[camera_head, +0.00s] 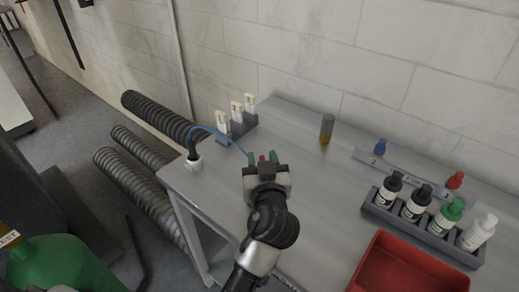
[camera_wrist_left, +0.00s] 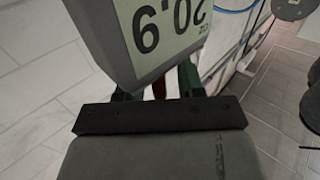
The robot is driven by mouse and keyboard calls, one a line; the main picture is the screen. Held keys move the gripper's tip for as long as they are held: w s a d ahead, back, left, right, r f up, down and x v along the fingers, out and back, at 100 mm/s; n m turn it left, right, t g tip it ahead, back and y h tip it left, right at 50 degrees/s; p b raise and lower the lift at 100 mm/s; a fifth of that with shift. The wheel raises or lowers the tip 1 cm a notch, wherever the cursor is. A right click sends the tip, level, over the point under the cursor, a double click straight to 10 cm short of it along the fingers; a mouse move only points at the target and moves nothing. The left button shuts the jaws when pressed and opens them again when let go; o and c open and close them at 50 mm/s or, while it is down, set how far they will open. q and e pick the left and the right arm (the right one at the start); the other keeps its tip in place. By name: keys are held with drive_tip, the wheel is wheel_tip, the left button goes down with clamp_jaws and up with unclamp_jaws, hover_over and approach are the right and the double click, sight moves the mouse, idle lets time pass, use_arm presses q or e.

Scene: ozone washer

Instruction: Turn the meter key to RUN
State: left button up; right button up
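My left gripper (camera_head: 262,157) is over the left part of the metal table. Its two green-tipped fingers stand apart, with a small red part (camera_head: 262,158) between them; this may be the meter key. In the left wrist view, the grey meter (camera_wrist_left: 108,38) with its pale display (camera_wrist_left: 165,30) fills the top, its digits "20.9" upside down. The red part (camera_wrist_left: 159,88) shows below it, between the fingers (camera_wrist_left: 160,85), with a gap on its right. The meter is largely hidden by my gripper in the head view. The key's markings are hidden. My right gripper is not in view.
A blue cable (camera_head: 215,131) runs from a white fitting (camera_head: 194,163) toward my gripper. A rack with white-topped pieces (camera_head: 237,127) stands behind. Bottles in a grey rack (camera_head: 423,226) and a red tray (camera_head: 372,262) are at right. The table middle (camera_head: 320,185) is clear.

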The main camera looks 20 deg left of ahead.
use_arm(q)
drive_tip(key=shift+s+d+r, duration=0.1)
drive_tip(key=shift+s, duration=0.1)
drive_tip(key=shift+c, duration=0.6)
clamp_jaws()
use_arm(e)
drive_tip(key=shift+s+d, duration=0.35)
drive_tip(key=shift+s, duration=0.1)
